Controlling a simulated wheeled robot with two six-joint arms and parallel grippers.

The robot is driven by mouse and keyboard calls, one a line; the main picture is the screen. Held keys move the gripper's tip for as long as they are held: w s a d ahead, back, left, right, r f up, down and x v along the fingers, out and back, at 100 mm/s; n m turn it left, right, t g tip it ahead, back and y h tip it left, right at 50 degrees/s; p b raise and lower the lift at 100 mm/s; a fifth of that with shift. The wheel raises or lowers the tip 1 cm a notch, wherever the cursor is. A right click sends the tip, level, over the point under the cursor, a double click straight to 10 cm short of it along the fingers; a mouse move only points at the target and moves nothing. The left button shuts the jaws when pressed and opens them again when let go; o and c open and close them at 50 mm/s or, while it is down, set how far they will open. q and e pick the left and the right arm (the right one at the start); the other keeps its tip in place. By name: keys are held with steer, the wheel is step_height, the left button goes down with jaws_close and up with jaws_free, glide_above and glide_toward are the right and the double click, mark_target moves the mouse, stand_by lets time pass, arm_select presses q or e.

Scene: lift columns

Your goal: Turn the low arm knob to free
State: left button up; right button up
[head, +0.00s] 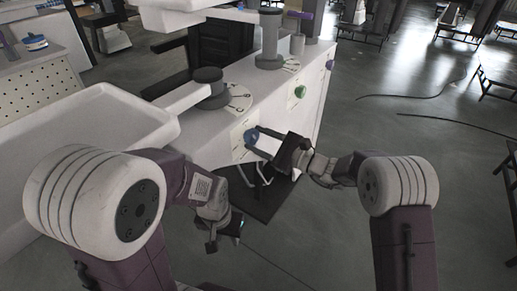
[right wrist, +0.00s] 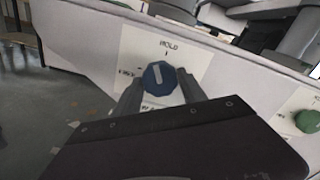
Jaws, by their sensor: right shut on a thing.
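The blue knob (head: 251,136) is on a white label plate on the front of the white cabinet, below the nearest lift column. In the right wrist view the blue knob (right wrist: 159,78) has a pale pointer line, tilted slightly left of upright toward the word HOLD above it. Smaller lettering to the left and below is hard to read. My right gripper (head: 256,141) is shut on the knob, one finger on each side, as the right wrist view (right wrist: 160,88) shows. My left gripper (head: 225,236) hangs low in front of the cabinet, away from the knob; its finger opening is unclear.
A green knob (head: 300,91) and a purple knob (head: 329,64) sit farther along the cabinet front. Two grey columns (head: 211,88) stand on top, the nearer one joined to a wide white tray (head: 95,100) at left. The floor at right is mostly open, with dark cables.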

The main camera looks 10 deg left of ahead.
steer(key=n+b, duration=0.3)
steer(key=b, duration=0.2)
steer(key=n+b, duration=0.3)
steer(key=b, duration=0.3)
steer(key=n+b, duration=0.4)
steer(key=b, duration=0.1)
steer(key=shift+f+b, duration=0.35)
steer(key=shift+r+n+b, duration=0.25)
steer(key=shift+n+b, duration=0.85)
steer(key=shift+b, duration=0.1)
steer(key=o, duration=1.4)
steer(key=shift+c, duration=0.2)
steer(key=shift+r, duration=0.1)
steer(key=p+v, duration=0.2)
steer(key=v, duration=0.7)
